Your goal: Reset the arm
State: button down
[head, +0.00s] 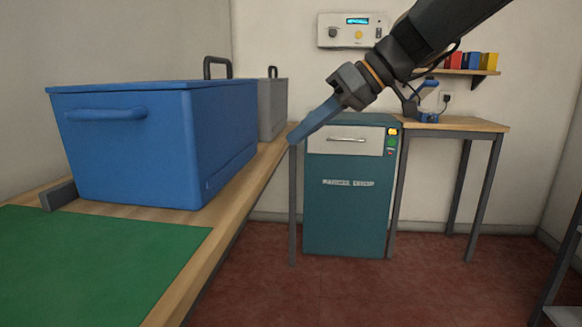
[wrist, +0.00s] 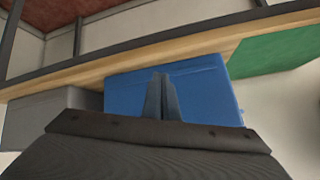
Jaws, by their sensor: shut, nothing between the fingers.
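My gripper (head: 297,138) is at the end of my arm, which reaches in from the upper right in the head view. Its blue-grey fingers are shut with nothing between them and point down to the left. In the head view the fingertips overlap the far end of the counter's edge, right of the blue box (head: 150,140). In the wrist view the shut fingers (wrist: 162,78) show in front of the blue box (wrist: 205,80). I cannot tell the exact gap between them, and no contact is visible.
The wooden counter (head: 235,190) holds a green mat (head: 90,255), the lidded blue box and a grey box (head: 272,105). A teal cabinet (head: 345,205) and a small wooden table (head: 465,124) stand at the back. A control panel (head: 352,30) is on the wall.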

jog(key=s+d+f+m+h, duration=0.35)
jog(key=d+f, duration=0.25)
jog(key=f, duration=0.5)
jog(key=s+d+f+m+h, duration=0.35)
jog(key=s+d+f, duration=0.2)
jog(key=f, duration=0.55)
jog(key=s+d+f+m+h, duration=0.35)
jog(key=d+f, duration=0.25)
jog(key=f, duration=0.5)
jog(key=s+a+r+n+g+y, duration=0.1)
jog(key=s+a+r+n, duration=0.15)
jog(key=s+a, duration=0.6)
jog(key=s+a+r+n+g+y, duration=0.1)
jog(key=s+a+r+n, duration=0.3)
jog(key=a, duration=0.8)
jog(key=d+r+m+p, duration=0.3)
jog(key=d+r+p, duration=0.7)
jog(key=p, duration=0.5)
jog(key=d+r+m+h+p, duration=0.1)
jog(key=d+r+m+p, duration=0.3)
jog(key=d+r+p, duration=0.6)
notch_tip(320, 180, up, 4)
jog(key=s+p, duration=0.1)
jog(key=p, duration=0.5)
jog(key=shift+d, duration=0.2)
